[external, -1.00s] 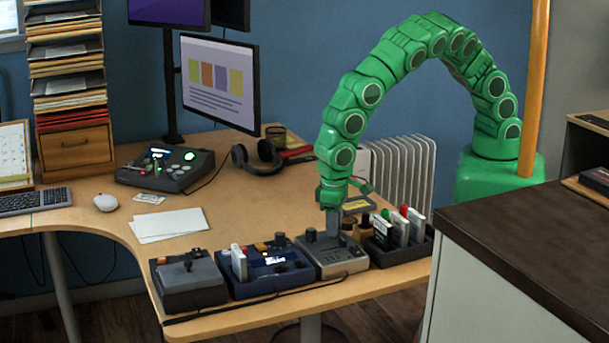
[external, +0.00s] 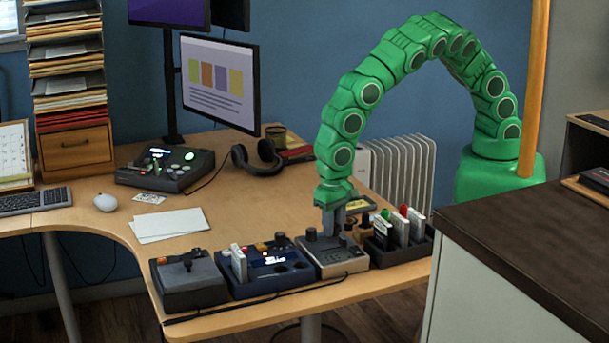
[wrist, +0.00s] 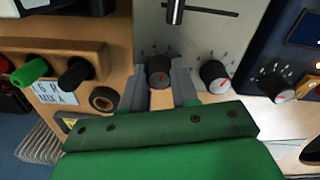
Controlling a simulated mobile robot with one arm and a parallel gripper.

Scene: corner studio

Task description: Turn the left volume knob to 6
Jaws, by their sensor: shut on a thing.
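The grey mixer box (external: 340,262) stands at the front edge of the desk; its pale panel (wrist: 200,40) shows in the wrist view. It has two dark round knobs with small dial marks around them. My gripper (external: 333,232) points down over the box. In the wrist view my gripper (wrist: 160,82) is shut on the left knob (wrist: 159,72), one finger on each side. The red pointer line on this knob tilts up and slightly right; the dial numbers are too small to read.
A blue console (external: 265,272) with knobs sits close on one side of the box. A dark rack (external: 405,250) of cartridges sits on the other. A wooden stand with plugs (wrist: 60,65) is near the fingers. A slider (wrist: 175,12) lies on the box beyond the knobs.

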